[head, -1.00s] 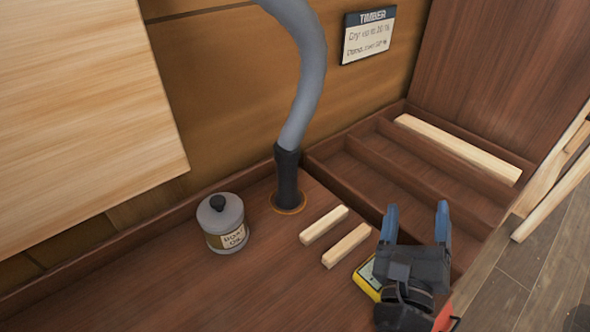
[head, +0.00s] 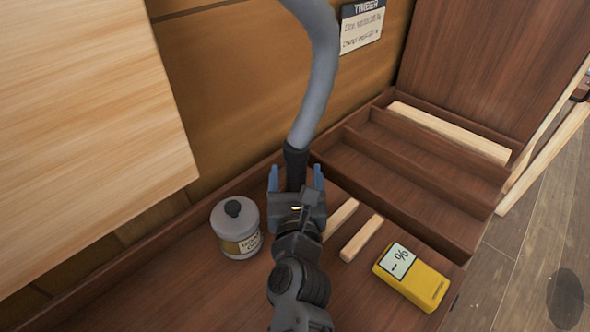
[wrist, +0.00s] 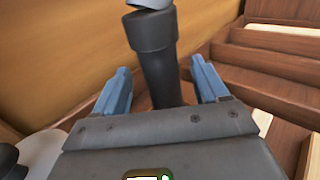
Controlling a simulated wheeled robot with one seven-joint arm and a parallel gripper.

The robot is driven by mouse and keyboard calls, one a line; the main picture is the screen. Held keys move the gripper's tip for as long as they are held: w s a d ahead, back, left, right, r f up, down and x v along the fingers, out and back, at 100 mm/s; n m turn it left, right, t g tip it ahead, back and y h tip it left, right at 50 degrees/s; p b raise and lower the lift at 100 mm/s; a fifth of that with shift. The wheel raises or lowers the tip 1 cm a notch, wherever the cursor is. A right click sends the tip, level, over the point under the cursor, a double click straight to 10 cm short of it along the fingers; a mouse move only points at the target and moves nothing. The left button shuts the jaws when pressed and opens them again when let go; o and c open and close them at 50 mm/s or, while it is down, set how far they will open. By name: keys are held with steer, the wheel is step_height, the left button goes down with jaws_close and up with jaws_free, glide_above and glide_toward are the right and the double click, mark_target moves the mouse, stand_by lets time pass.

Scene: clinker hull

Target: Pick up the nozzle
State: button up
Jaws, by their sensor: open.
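The nozzle (head: 295,163) is the black end piece of a grey hose (head: 318,90). It stands upright on the wooden bench top, and its lower part is hidden behind my gripper in the head view. My gripper (head: 296,180) is open, its two blue fingers pointing toward the nozzle, one on either side of it in the picture. In the wrist view the nozzle (wrist: 157,65) shows between and beyond the open fingers of my gripper (wrist: 160,88). No contact is visible, and the distance to it is hard to tell.
A lidded grey tin (head: 236,230) stands left of my gripper. Two wood blocks (head: 361,238) and a yellow meter (head: 412,277) lie to the right. A compartmented tray (head: 400,165) with a timber strip (head: 450,133) is at the back right. A sign (head: 362,25) hangs on the wall.

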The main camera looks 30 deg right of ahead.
steer(key=shift+x, duration=1.4)
steer(key=shift+c, duration=0.4)
steer(key=c, duration=1.1)
